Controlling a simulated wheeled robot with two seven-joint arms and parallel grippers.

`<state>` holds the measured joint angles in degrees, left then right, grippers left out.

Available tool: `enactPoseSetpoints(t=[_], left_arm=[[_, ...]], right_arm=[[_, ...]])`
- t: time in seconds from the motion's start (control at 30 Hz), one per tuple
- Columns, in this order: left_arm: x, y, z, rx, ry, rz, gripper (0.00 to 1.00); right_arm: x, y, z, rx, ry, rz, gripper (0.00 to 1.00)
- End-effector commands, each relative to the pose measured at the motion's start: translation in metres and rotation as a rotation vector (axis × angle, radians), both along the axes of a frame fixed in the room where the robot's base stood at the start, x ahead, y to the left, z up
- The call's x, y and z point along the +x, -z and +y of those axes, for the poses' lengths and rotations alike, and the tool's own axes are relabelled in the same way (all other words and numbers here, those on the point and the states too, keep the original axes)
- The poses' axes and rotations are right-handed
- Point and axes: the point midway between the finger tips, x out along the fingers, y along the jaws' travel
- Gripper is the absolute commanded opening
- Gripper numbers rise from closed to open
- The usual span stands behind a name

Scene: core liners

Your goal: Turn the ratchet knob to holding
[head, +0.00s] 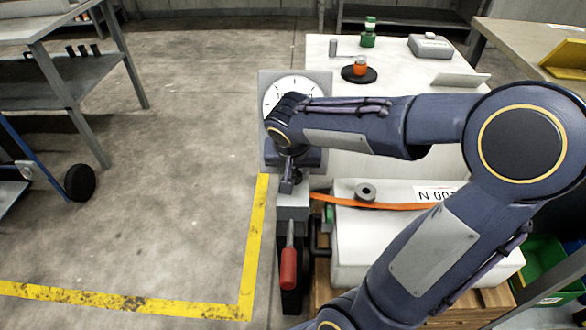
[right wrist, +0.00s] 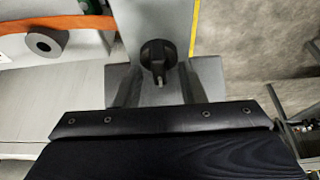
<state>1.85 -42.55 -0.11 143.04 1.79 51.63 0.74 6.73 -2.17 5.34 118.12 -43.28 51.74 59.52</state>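In the right wrist view a black knob (right wrist: 158,55) with a small pale pointer sits on a flat grey plate. I take it for the ratchet knob; its setting marks are not readable. My right gripper (right wrist: 158,90) has its two grey fingers apart, one on each side below the knob in the picture, with nothing clearly held. Contact with the knob cannot be told. In the head view my right gripper (head: 287,186) points down over the grey post, and my arm hides the knob. A red-handled lever (head: 288,268) is below it. My left gripper is not in view.
A white dial gauge (head: 290,92) stands behind my right wrist. An orange strap (head: 400,206) runs right across a white block (head: 350,245). A white bench (head: 400,70) holds small items. The floor left of the yellow line (head: 253,245) is clear.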

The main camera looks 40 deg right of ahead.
Motion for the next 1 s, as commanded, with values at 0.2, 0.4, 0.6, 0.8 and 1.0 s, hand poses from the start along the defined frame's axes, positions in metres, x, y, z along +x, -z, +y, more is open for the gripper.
enactPoseSetpoints(t=[0.2, 0.4, 0.6, 0.8, 1.0], left_arm=[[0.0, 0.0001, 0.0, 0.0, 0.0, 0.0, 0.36], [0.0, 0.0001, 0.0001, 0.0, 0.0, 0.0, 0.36], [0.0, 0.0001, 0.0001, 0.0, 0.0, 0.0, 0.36], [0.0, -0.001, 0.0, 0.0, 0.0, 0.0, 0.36], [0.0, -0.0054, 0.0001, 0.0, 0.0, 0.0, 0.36]], right_arm=[[0.0002, 0.0011, -0.0004, 0.0, 0.0, 0.0, 0.36], [0.0002, 0.0009, -0.0005, 0.0, 0.0, 0.0, 0.15], [0.0002, 0.0008, -0.0004, 0.0, 0.0, 0.0, 0.0], [-0.0001, 0.0003, -0.0006, 0.0, -0.015, 0.001, 0.0], [-0.0006, -0.0009, -0.0015, 0.001, -0.086, 0.001, 0.0]])
